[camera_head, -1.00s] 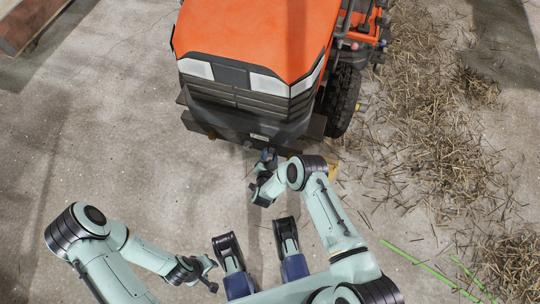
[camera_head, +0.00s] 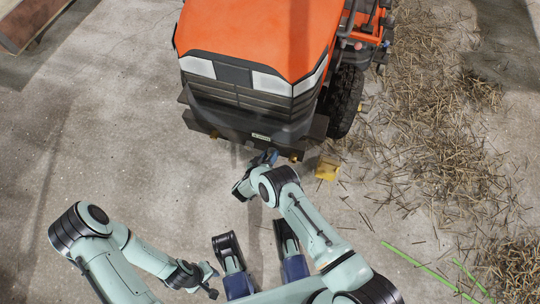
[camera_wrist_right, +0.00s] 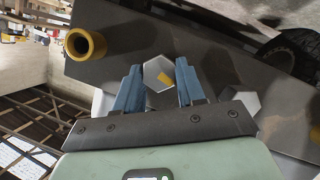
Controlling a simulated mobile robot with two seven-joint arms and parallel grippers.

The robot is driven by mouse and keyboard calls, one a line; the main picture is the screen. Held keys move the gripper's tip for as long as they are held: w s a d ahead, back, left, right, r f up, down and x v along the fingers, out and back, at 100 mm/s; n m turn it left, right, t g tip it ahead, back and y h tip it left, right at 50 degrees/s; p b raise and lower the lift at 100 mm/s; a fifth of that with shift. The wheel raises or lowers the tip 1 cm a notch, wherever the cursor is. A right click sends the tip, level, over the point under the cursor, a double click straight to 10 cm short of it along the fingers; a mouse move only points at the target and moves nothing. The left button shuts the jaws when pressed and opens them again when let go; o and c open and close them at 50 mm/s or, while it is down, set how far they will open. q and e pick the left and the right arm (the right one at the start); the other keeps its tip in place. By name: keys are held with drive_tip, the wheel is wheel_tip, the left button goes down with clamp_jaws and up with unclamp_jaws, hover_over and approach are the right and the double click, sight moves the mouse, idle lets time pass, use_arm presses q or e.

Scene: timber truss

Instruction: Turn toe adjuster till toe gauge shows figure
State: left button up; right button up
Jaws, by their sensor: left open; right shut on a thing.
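In the head view the right gripper (camera_head: 268,157) is at the tractor's front underside, and the head itself is hidden there. A small pale plate (camera_head: 261,136) sits on the tractor's (camera_head: 255,40) front; I cannot tell if it is the toe gauge, and no figure is readable. My left gripper (camera_head: 211,282) is open and empty, low at the left.
A yellow tube end (camera_wrist_right: 85,44) and a second hexagonal head (camera_wrist_right: 246,101) are close by in the wrist view. A yellow block (camera_head: 327,169) lies on the floor right of my right arm. Straw (camera_head: 430,140) covers the right side.

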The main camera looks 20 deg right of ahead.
drive_tip(key=n+h, duration=0.2)
drive_tip(key=n, duration=0.1)
drive_tip(key=shift+w, duration=0.2)
drive_tip(key=shift+n, duration=0.3)
idle(0.4)
drive_tip(key=o, duration=1)
drive_tip(key=shift+o, duration=0.2)
drive_tip(key=shift+g, duration=0.3)
drive_tip(key=shift+s+a, duration=0.15)
drive_tip(key=shift+a, duration=0.05)
use_arm(q)
drive_tip(key=shift+t, duration=0.8)
drive_tip(key=w, duration=0.1)
drive_tip(key=w+r+p, duration=0.1)
drive_tip(key=w, duration=0.1)
drive_tip(key=w+r+p, duration=0.1)
drive_tip(key=shift+w+d+r, duration=0.15)
drive_tip(key=shift+w+d, duration=0.15)
use_arm(e)
drive_tip(key=v, duration=1.3)
drive_tip(key=shift+f, duration=0.2)
